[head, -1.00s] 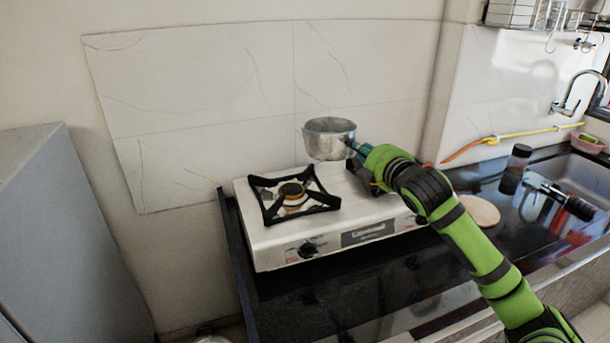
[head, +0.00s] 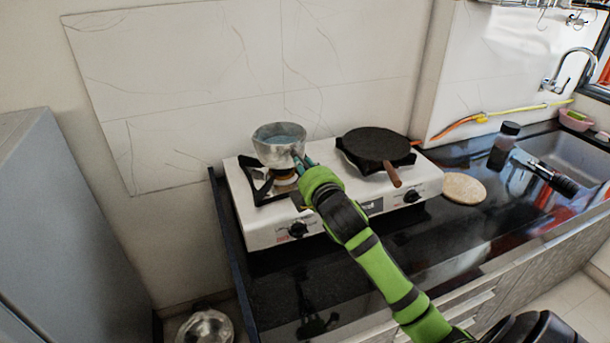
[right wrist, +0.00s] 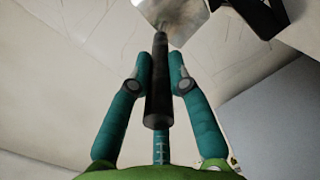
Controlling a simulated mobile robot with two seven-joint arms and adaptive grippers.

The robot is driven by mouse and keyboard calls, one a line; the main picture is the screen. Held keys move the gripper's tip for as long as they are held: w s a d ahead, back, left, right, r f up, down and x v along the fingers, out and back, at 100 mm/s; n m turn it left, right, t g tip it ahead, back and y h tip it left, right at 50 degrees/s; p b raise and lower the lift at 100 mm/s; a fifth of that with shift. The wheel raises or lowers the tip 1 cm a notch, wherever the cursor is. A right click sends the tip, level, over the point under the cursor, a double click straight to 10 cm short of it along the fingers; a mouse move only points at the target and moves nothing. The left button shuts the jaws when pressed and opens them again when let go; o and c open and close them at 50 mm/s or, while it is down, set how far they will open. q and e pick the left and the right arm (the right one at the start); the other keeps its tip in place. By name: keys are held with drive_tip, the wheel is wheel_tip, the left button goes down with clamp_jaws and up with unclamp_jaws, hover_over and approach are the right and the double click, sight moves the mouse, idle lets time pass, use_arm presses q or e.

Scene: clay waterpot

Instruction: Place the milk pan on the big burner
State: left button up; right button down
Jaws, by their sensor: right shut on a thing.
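The milk pan (head: 278,150) is a small silver pot with a dark handle. In the head view it is upright over the left burner (head: 284,178), towards its back. I cannot tell whether its base touches the black pan support. My right gripper (head: 302,166) is shut on the pan's handle, in front and to the right of the pot. In the right wrist view, the dark handle (right wrist: 158,90) runs between the teal fingers (right wrist: 160,62), with part of the silver pan (right wrist: 174,10) at the top. My left gripper is not in view.
A flat dark pan (head: 376,144) covers the right burner of the white stove (head: 262,228). A round board (head: 464,189), a dark bottle (head: 503,146) and a sink (head: 580,165) are to the right.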

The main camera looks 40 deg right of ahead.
wheel_tip(320, 180, down, 3)
drive_tip(key=shift+r, duration=0.2)
drive_tip(key=c, duration=1.2)
unclamp_jaws()
drive_tip(key=shift+f, duration=0.15)
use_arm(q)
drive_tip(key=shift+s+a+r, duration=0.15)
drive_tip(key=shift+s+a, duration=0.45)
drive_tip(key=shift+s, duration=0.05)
use_arm(e)
drive_tip(key=shift+o, duration=0.2)
drive_tip(key=shift+s, duration=0.1)
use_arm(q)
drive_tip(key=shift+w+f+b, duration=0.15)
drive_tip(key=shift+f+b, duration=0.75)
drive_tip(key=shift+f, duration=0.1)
use_arm(e)
drive_tip(key=v, duration=1.2)
